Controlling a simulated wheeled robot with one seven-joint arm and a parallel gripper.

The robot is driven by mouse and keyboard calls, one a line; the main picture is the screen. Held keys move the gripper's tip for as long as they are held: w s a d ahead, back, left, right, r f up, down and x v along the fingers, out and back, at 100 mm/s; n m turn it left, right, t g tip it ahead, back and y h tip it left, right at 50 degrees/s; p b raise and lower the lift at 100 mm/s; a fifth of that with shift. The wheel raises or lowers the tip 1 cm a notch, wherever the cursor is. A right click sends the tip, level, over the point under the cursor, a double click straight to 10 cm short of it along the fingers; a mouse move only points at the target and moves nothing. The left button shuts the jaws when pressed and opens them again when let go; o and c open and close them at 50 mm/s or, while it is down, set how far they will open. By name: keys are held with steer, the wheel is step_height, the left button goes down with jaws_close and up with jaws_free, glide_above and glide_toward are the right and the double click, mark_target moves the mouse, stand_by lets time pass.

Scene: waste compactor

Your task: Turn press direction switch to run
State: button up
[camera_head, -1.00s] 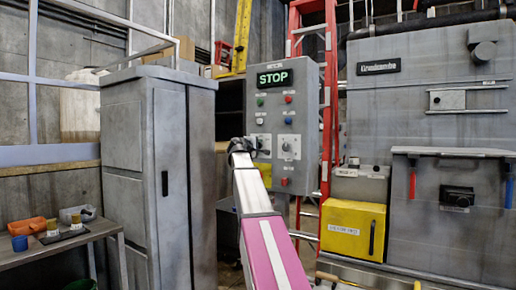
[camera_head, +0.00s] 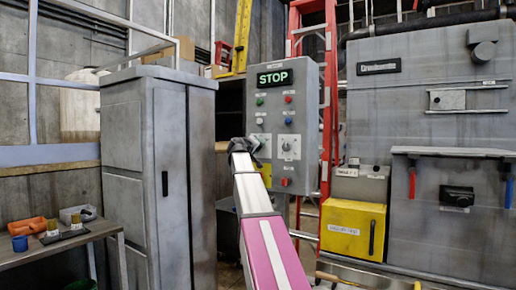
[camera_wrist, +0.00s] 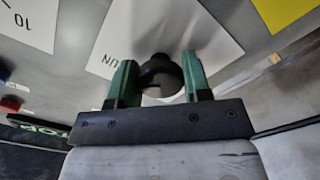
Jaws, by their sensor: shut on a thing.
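The press direction switch is a dark round knob (camera_wrist: 160,70) on a white label plate (camera_wrist: 112,35) in the wrist view. The letters "UN" show on the plate left of the knob; the rest of the word is hidden. My gripper (camera_wrist: 160,80) has its two green fingers on either side of the knob and is shut on it. In the head view my gripper (camera_head: 241,147) is at the left lower part of the grey control box (camera_head: 308,125), and hides the knob there. The box's display (camera_head: 275,77) reads STOP in green.
Another switch (camera_head: 288,146) on a white plate sits just right of my gripper. Several coloured buttons are above, and a red button (camera_head: 285,181) is below. A tall grey cabinet (camera_head: 160,160) stands left, a red ladder (camera_head: 326,110) behind, the compactor (camera_head: 440,130) right.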

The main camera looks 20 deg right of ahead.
steer(key=shift+m, duration=0.7)
steer(key=o, duration=0.9)
steer(key=v, duration=1)
steer(key=shift+s+a, duration=0.3)
